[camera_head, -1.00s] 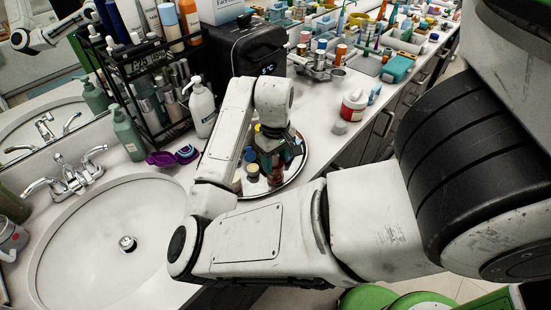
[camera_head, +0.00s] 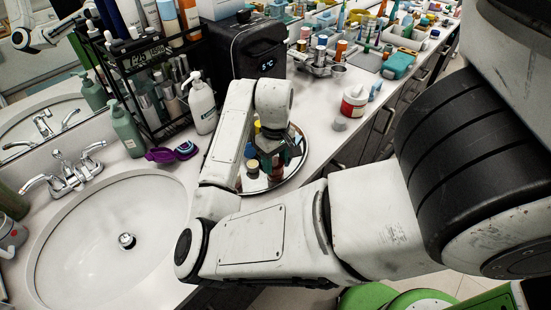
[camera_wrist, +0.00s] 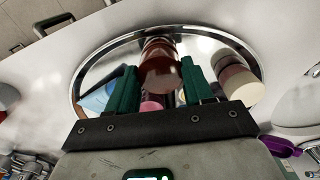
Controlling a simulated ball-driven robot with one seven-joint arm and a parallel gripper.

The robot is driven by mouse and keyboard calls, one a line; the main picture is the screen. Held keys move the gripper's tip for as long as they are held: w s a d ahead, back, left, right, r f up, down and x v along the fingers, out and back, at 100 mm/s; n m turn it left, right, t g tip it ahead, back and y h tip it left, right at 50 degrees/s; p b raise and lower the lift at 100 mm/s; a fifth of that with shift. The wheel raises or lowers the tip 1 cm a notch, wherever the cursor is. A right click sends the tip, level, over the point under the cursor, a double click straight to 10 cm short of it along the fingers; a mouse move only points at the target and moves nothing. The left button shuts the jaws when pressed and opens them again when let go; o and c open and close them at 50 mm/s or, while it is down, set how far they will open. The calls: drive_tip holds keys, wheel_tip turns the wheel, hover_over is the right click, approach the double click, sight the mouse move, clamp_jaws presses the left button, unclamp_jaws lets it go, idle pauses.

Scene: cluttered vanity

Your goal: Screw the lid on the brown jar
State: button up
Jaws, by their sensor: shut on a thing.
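A glossy reddish-brown jar (camera_wrist: 160,48) stands on the round mirrored tray (camera_wrist: 88,62) in the wrist view, straight ahead between the green fingers. My gripper (camera_wrist: 159,72) has its fingers close on either side of the jar's near end and is shut on it; I cannot tell jar from lid at the contact. A small pink thing (camera_wrist: 151,106) shows between the fingers lower down; what it is stays unclear. In the head view my gripper (camera_head: 272,163) is low over the tray (camera_head: 303,150), and my arm hides much of the jar.
A jar with a cream top (camera_wrist: 242,88) stands on the tray to the right, and a blue thing (camera_wrist: 100,97) lies left. The sink (camera_head: 75,255), purple item (camera_head: 160,155), pump bottle (camera_head: 202,108), black cooler (camera_head: 245,50) and red-and-white jar (camera_head: 354,101) surround the tray.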

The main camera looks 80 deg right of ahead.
drive_tip(key=shift+f, duration=0.5)
drive_tip(key=shift+p, duration=0.4)
idle(1.6)
drive_tip(key=shift+r+p, duration=0.3)
drive_tip(key=shift+p, duration=0.25)
drive_tip(key=o, duration=0.7)
drive_tip(key=c, duration=0.6)
drive_tip(key=shift+c, duration=0.2)
drive_tip(key=shift+f, duration=0.2)
